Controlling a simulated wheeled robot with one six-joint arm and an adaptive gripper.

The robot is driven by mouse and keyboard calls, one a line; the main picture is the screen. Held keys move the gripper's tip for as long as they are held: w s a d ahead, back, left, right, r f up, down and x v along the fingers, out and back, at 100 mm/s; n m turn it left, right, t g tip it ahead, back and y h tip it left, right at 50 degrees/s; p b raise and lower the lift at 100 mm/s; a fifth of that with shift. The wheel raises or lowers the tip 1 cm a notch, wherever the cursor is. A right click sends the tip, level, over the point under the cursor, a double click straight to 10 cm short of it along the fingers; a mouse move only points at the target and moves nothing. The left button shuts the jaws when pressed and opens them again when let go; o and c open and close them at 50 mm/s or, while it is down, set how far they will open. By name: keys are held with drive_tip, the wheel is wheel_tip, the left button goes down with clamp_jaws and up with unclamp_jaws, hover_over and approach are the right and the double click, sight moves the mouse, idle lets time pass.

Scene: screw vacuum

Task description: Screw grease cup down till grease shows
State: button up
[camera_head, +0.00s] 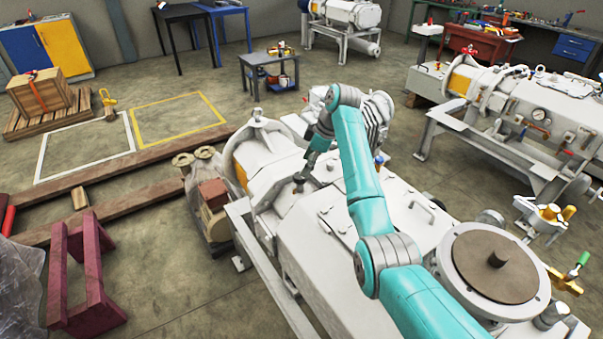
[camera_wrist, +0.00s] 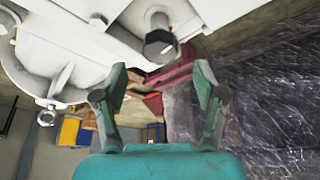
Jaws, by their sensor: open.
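A short dark round-ended fitting on a pale stem, which looks like the grease cup (camera_wrist: 160,46), stands out from the white machine housing in the wrist view. My gripper (camera_wrist: 160,88) is open, its two teal fingers spread wide with nothing between them. The cup lies beyond the fingertips, in line with the gap, and no finger touches it. In the head view my gripper (camera_head: 309,163) hangs over the near white vacuum machine (camera_head: 300,245), close to its flanged end. I cannot make out the cup clearly there, nor any grease.
A lifting eye (camera_wrist: 46,116) and a curved handle (camera_wrist: 62,78) stick out of the housing near the left finger. Plastic sheeting (camera_wrist: 265,115) lies to the right. A maroon stand (camera_head: 85,270) and a motor unit (camera_head: 212,205) stand left of the machine.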

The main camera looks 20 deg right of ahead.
sight(300, 178)
drive_tip(key=shift+x, duration=2.25)
drive_tip(key=shift+a, duration=0.1)
drive_tip(key=c, duration=1.1)
drive_tip(key=shift+m+t+h, duration=0.3)
drive_tip(key=shift+m+t, duration=0.3)
drive_tip(key=shift+m, duration=1)
drive_tip(key=shift+c, duration=0.2)
drive_tip(key=o, duration=1.1)
drive_tip(key=shift+o, duration=0.2)
